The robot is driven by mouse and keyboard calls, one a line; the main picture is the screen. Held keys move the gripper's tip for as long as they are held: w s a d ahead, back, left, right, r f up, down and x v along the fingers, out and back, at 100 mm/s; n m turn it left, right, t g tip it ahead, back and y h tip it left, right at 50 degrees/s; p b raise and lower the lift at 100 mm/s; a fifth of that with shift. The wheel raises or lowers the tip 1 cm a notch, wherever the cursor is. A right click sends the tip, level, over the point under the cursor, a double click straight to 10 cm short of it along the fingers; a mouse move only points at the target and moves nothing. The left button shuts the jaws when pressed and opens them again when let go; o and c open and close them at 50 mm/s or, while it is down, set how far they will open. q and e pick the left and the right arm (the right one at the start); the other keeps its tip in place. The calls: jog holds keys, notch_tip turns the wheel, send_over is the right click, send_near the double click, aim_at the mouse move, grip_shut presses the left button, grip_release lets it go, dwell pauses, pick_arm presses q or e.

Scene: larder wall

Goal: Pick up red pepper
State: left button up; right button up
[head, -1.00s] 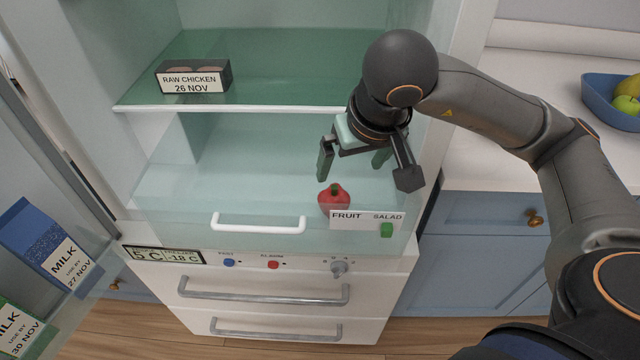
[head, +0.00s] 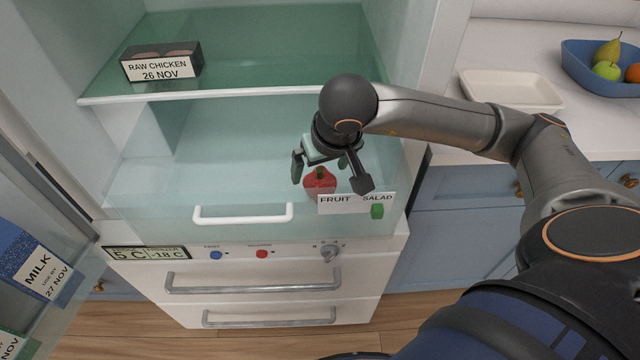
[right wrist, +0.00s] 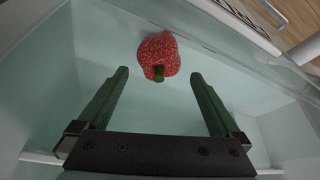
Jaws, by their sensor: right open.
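The red pepper (head: 319,181) with a green stem lies in the clear fridge drawer (head: 160,205), near its front wall by the FRUIT SALAD label. My right gripper (head: 325,172) is open above the drawer, close to the pepper. In the right wrist view the pepper (right wrist: 158,56) sits just beyond the open fingertips (right wrist: 158,73), roughly midway between them, and nothing is held. My left gripper is not in view.
A glass shelf (head: 240,85) with a raw chicken pack (head: 162,62) is above the drawer. The open fridge door with milk cartons (head: 35,262) is at left. A white tray (head: 512,91) and blue fruit bowl (head: 590,75) stand on the right counter.

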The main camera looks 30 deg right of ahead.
jog(key=shift+x, duration=0.95)
jog(key=shift+r, duration=0.1)
jog(key=shift+c, duration=0.2)
jog(key=c, duration=1.5)
